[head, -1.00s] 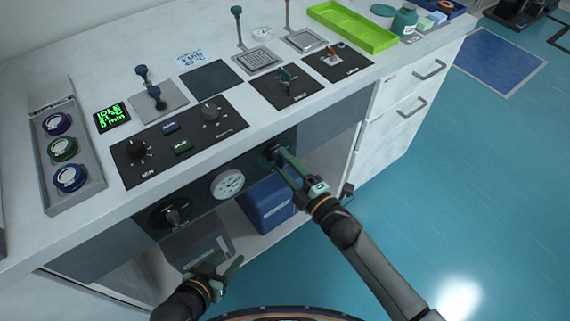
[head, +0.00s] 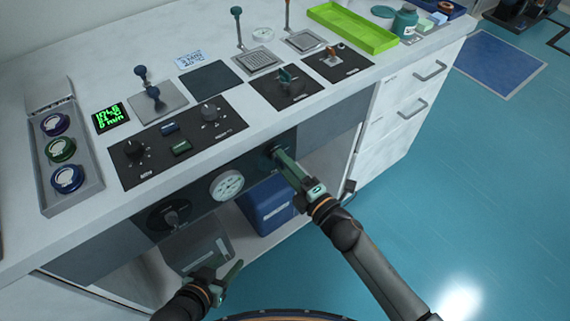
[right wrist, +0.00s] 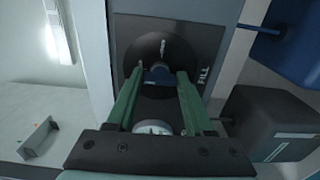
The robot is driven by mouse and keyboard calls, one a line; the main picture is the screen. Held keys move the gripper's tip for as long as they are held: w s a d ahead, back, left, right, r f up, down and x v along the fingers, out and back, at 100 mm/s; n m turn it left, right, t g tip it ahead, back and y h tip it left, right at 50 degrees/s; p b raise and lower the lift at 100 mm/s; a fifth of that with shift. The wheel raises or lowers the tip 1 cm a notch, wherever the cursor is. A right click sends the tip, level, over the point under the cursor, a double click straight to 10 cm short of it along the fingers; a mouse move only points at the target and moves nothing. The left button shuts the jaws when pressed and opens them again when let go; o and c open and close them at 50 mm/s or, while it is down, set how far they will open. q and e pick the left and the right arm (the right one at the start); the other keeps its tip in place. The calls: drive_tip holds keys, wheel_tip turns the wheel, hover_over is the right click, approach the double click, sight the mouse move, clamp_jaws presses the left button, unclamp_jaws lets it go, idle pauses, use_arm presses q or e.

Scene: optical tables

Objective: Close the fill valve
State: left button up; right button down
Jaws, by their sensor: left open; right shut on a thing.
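The fill valve is a round black dial (right wrist: 150,48) with the label FILL beside it, seen in the right wrist view. Its dark blue handle (right wrist: 158,75) lies between the fingertips of my right gripper (right wrist: 159,84). In the head view my right gripper (head: 278,154) reaches the right end of the dark front panel, shut on this handle, and its fingers largely hide the valve. My left gripper (head: 229,280) is open and empty, low in front of the bench's open bay, apart from the panel.
On the same panel are a round gauge (head: 227,185) and another black knob (head: 171,217). A blue box (head: 270,204) stands in the bay below. The bench top above holds control panels (head: 180,143), and white drawers (head: 405,105) are to the right.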

drive_tip(key=shift+c, duration=1.8)
unclamp_jaws()
drive_tip(key=shift+o, duration=0.4)
drive_tip(key=shift+s, duration=0.1)
drive_tip(key=v, duration=1.2)
drive_tip(key=shift+d, duration=0.15)
drive_tip(key=shift+s, duration=0.15)
